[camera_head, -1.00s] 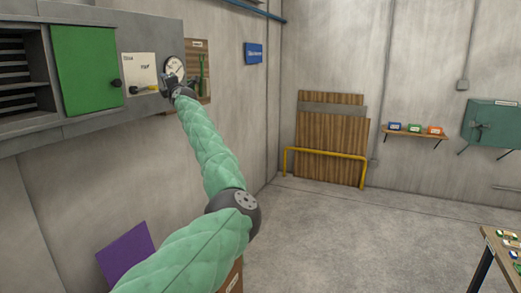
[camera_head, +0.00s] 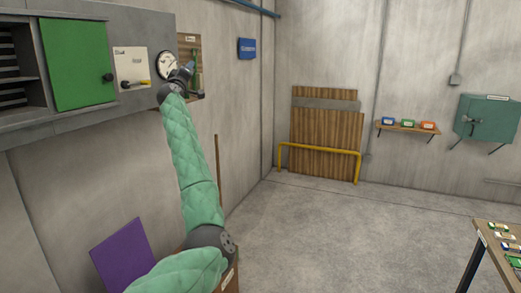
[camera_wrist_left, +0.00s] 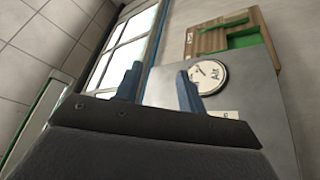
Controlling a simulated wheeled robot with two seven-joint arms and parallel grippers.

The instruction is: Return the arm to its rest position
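My left arm, in a green padded sleeve (camera_head: 190,155), reaches up toward the wall in the head view. My left gripper (camera_head: 188,71) is beside the round gauge (camera_head: 166,65), in front of the wooden board's lower part (camera_head: 188,42). In the left wrist view the two blue-grey fingers of the left gripper (camera_wrist_left: 160,88) stand apart with nothing between them. The gauge (camera_wrist_left: 208,77) shows just right of the fingers, and the wooden board with a green part (camera_wrist_left: 240,38) is beyond. My right gripper is not in view.
A grey wall unit with a green door (camera_head: 80,65) and a cream switch panel (camera_head: 133,68) is left of the gauge. A purple panel (camera_head: 122,255) leans below. A table (camera_head: 490,245) with small parts stands at right. The middle floor is clear.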

